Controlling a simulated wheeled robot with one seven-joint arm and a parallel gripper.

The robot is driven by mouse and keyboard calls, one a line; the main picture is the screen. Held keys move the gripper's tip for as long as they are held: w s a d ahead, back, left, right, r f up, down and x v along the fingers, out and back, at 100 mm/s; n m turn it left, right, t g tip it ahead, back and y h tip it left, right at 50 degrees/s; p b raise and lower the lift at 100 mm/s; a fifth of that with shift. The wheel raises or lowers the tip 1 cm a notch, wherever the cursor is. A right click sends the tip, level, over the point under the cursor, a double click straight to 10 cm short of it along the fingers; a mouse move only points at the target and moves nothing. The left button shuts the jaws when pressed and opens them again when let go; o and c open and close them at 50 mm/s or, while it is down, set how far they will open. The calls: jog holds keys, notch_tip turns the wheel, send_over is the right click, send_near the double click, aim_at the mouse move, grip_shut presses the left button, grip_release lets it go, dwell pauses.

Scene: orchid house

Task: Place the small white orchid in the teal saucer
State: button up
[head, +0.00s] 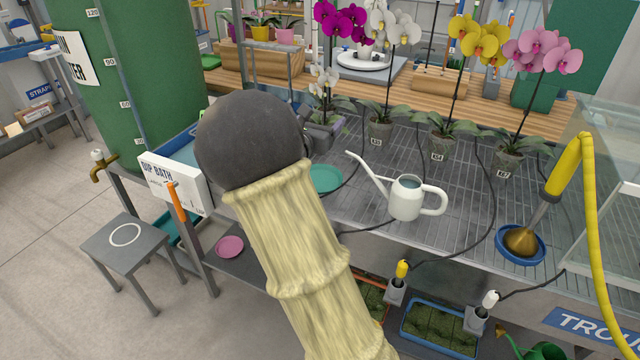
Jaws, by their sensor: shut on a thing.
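The small white orchid (326,76) shows its short spray of white flowers just above my gripper (328,128). My gripper is mostly hidden behind my own dark round arm link. It is shut on the small white orchid, low down where the pot is; the pot itself is mostly hidden. The teal saucer (326,179) lies on the slatted metal bench, nearer to me than the gripper and below it in the picture. Its left part is covered by my arm, and the part that shows looks empty. I cannot tell how high the pot is above the bench.
A white watering can (406,198) stands right of the saucer, its spout pointing toward it. Potted magenta, large white (380,22), yellow (480,40) and pink orchids (543,48) stand behind. A blue saucer (521,245) holds a brass nozzle. A purple saucer (229,247) lies lower left.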

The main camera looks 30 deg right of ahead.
jog(key=shift+f+b, duration=0.5)
jog(key=shift+f, duration=2.55)
jog(key=shift+f+b, duration=0.3)
jog(key=shift+f, duration=1.6)
jog(key=shift+f, duration=0.1)
jog(key=o, duration=1.2)
jog(key=shift+c, duration=0.2)
